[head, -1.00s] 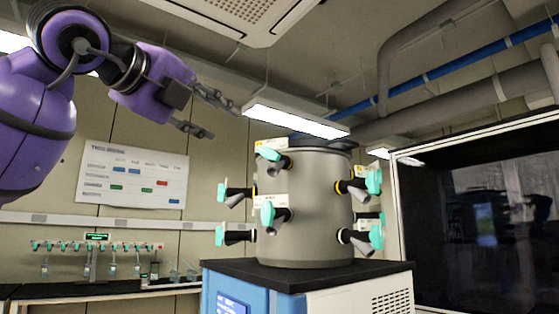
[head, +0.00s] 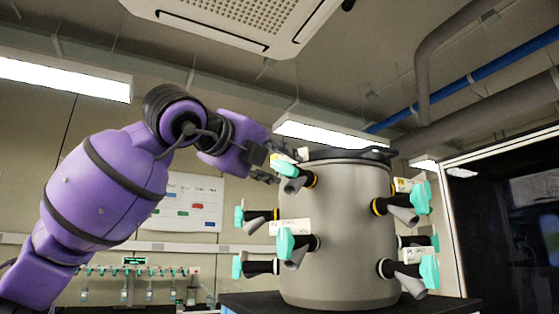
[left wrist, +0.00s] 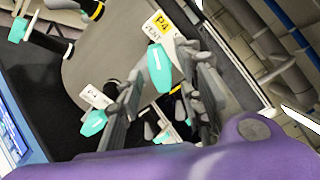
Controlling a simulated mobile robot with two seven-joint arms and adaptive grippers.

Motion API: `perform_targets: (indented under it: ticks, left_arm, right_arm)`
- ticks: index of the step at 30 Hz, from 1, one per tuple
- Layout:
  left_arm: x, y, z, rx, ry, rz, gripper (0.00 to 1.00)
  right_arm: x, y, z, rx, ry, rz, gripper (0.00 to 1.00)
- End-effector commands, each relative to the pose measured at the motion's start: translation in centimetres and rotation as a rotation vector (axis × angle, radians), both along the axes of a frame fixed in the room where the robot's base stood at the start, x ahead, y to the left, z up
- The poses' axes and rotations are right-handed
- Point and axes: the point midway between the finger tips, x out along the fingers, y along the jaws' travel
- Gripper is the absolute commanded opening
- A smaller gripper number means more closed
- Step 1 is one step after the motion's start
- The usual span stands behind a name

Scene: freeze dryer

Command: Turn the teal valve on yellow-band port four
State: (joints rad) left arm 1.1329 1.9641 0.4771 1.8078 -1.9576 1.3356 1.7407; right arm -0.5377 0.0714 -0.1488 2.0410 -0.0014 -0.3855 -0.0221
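The teal valve (head: 287,169) of the upper front port sits high on the grey drum (head: 345,240), with a yellow band (head: 311,180) behind it. In the left wrist view a tag reading P4 (left wrist: 161,24) stands beside this teal valve (left wrist: 158,67). My left gripper (head: 273,164) is open at the valve's left side in the head view. In the left wrist view the gripper (left wrist: 163,70) has its fingers apart, with the valve showing between the fingertips. I cannot tell whether they touch it. My right gripper is not in view.
Other teal valves surround the drum, including one below (head: 286,243) and ones at left (head: 239,215) and right (head: 421,197). The drum stands on a black top (head: 250,304). A dark glass-fronted cabinet (head: 500,240) is at right. A chart (head: 190,205) hangs behind my arm.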

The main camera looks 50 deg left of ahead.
Motion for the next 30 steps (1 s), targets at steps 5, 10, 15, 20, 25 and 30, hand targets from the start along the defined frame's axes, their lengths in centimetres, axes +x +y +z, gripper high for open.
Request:
perform_targets:
  ticks: [5,10,15,20,25,30]
  left_arm:
    - [1.5,0.4,0.2,0.001,-0.002,0.001,0.34]
    - [1.8,0.5,0.0,0.001,0.0,0.001,0.34]
    - [1.8,0.5,0.0,0.001,0.0,0.001,0.29]
    - [1.8,0.5,0.0,0.001,0.0,0.001,0.08]
    - [1.8,0.5,0.0,0.001,0.0,0.001,0.0]
    - [1.8,0.5,0.0,0.012,0.002,0.001,0.0]
  right_arm:
    - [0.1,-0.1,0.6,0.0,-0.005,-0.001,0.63]
    - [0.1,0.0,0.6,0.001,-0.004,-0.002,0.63]
    - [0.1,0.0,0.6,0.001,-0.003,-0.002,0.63]
    - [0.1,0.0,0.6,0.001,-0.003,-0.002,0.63]
    - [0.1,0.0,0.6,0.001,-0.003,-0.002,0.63]
    - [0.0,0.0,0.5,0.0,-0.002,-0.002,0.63]
